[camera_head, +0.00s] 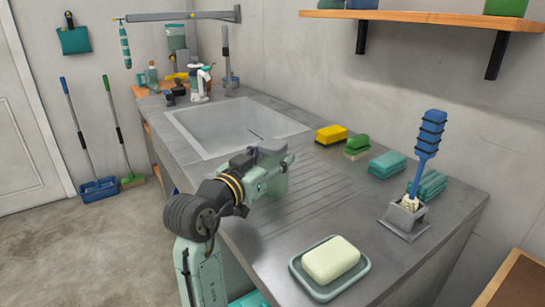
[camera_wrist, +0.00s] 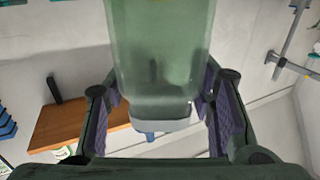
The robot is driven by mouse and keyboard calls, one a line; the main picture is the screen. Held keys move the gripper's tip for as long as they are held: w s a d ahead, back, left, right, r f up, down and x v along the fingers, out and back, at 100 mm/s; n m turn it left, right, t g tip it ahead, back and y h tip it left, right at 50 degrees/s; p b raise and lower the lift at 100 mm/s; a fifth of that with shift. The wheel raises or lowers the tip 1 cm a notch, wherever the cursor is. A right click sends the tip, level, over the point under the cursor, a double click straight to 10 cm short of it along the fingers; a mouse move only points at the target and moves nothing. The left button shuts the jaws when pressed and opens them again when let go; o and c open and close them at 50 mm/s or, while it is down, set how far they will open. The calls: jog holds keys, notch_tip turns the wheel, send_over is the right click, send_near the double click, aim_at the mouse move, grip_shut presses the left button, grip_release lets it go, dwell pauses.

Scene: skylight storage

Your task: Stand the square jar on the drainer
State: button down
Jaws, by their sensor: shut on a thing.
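The square jar (camera_wrist: 156,50) is a translucent green, straight-sided vessel with a pale grey end. It fills the upper middle of the wrist view, and its far end is cut off by the frame. My gripper (camera_wrist: 160,92) is shut on it, with a purple-padded finger on each side. In the head view my gripper (camera_head: 262,157) is over the counter, between the sink and the grooved drainer (camera_head: 305,190). My arm hides part of the drainer. The jar is hard to make out from my gripper there, and its tilt cannot be told.
The sink (camera_head: 205,145) lies behind my gripper. A yellow sponge (camera_head: 331,134), a green sponge (camera_head: 357,146) and teal cloths (camera_head: 387,164) line the wall side. A blue brush (camera_head: 428,140) stands in a holder (camera_head: 404,217). A soap dish (camera_head: 352,283) sits in front. The grooved surface looks clear.

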jog(key=c, duration=0.6)
grip_release()
jog(key=shift+c, duration=0.2)
jog(key=shift+f, duration=0.1)
jog(key=shift+v, duration=4)
jog(key=shift+s, duration=0.1)
jog(key=v, duration=1.2)
